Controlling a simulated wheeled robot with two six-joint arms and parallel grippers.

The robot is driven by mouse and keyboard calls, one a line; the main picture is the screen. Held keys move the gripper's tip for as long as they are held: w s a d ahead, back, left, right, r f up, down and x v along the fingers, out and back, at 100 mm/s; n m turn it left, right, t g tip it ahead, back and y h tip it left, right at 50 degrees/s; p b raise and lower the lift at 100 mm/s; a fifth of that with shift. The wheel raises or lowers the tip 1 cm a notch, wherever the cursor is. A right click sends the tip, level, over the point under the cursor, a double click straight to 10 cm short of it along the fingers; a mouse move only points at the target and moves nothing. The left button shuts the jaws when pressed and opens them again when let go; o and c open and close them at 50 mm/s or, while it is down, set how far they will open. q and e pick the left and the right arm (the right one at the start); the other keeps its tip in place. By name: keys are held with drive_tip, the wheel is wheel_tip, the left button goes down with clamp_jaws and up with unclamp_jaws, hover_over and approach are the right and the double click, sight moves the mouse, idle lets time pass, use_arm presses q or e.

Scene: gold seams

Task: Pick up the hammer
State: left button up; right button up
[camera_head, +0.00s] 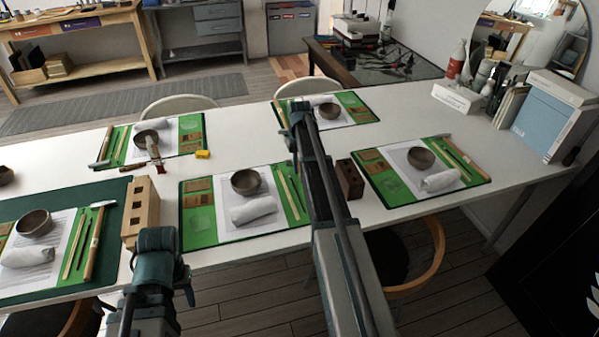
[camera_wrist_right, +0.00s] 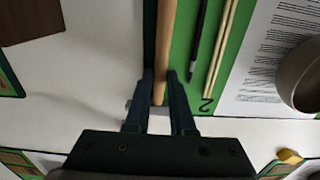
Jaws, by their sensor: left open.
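The hammer (camera_wrist_right: 164,45) has a light wooden handle and a pale head. It lies along the dark edge of a green mat in the right wrist view. In the head view its handle (camera_head: 281,114) shows at the left edge of the far middle mat. My right gripper (camera_wrist_right: 160,88) has one finger on each side of the handle, close to the head, with no clear gap. In the head view my right gripper (camera_head: 298,112) is partly hidden by its own arm. My left gripper (camera_head: 160,270) is open and empty at the table's near edge.
Other mats (camera_head: 240,236) on the white table (camera_head: 240,120) carry bowls, rolled cloths and tools. A wooden block with holes (camera_head: 141,212) and a dark block (camera_head: 349,180) stand near the front. A yellow block (camera_head: 202,154) lies between mats. Chairs (camera_head: 178,104) stand around.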

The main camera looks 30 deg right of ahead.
clamp_jaws()
drive_tip(key=r+p, duration=0.4)
drive_tip(key=shift+w+a, duration=0.1)
drive_tip(key=shift+w, duration=0.25)
drive_tip(key=w+a, duration=0.1)
drive_tip(key=w, duration=0.3)
drive_tip(key=w+a, duration=0.2)
drive_tip(key=w, duration=0.3)
drive_tip(key=w+a+r+p, duration=0.1)
drive_tip(key=w, duration=0.3)
drive_tip(key=shift+w+a, duration=0.2)
drive_tip(key=shift+a, duration=0.1)
drive_tip(key=shift+w+a, duration=0.25)
drive_tip(key=shift+w, duration=0.25)
